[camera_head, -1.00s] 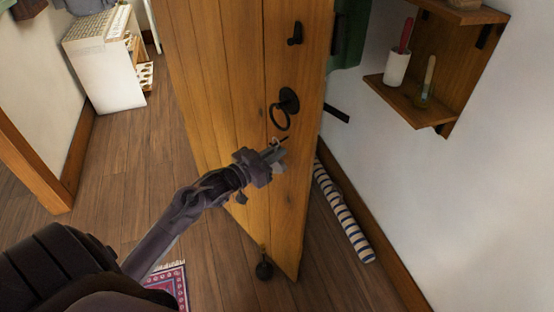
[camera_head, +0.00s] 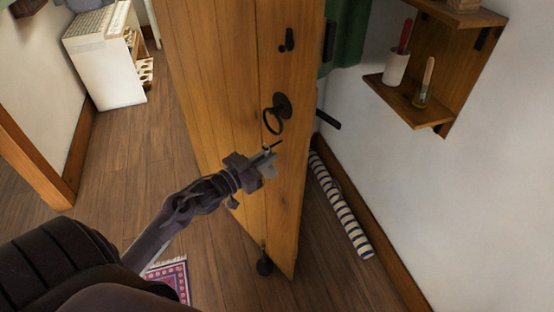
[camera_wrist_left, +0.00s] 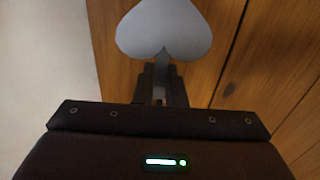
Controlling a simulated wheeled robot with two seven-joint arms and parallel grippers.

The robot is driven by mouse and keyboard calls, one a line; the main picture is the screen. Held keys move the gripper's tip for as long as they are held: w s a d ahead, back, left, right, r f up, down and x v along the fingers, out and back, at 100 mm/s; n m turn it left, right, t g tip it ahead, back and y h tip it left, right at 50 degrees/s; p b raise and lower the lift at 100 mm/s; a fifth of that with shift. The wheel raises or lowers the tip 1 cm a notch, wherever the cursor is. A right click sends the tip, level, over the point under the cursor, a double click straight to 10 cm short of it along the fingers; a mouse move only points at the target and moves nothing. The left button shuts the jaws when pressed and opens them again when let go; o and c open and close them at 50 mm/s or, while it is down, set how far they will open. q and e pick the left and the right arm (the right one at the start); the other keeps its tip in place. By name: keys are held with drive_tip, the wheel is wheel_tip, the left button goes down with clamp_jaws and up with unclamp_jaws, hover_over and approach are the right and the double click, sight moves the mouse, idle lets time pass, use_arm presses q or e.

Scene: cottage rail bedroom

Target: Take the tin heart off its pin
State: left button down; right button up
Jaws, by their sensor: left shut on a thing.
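The tin heart (camera_wrist_left: 163,28) is a flat grey heart shape in the left wrist view, its notch toward my fingers and its far end cut off by the frame. My left gripper (camera_wrist_left: 164,85) is shut on a narrow grey part at the notch. In the head view my left gripper (camera_head: 264,167) is close to the wooden door, below the ring handle, with a bit of the grey heart (camera_head: 268,171) at its fingers. A thin dark pin (camera_head: 273,146) shows just above the fingers. I cannot tell whether the heart still touches the pin. My right gripper is out of view.
The wooden door (camera_head: 228,85) carries a black ring handle (camera_head: 275,113) and a hook (camera_head: 287,42). A striped roll (camera_head: 341,207) lies along the wall at the right. A wooden shelf (camera_head: 402,103) holds a cup and a jar.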

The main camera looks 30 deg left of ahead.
use_arm(q)
drive_tip(key=p+v, duration=0.4)
drive_tip(key=v, duration=0.4)
drive_tip(key=shift+s+r, duration=0.2)
drive_tip(key=shift+s, duration=0.1)
idle(1.1)
idle(0.4)
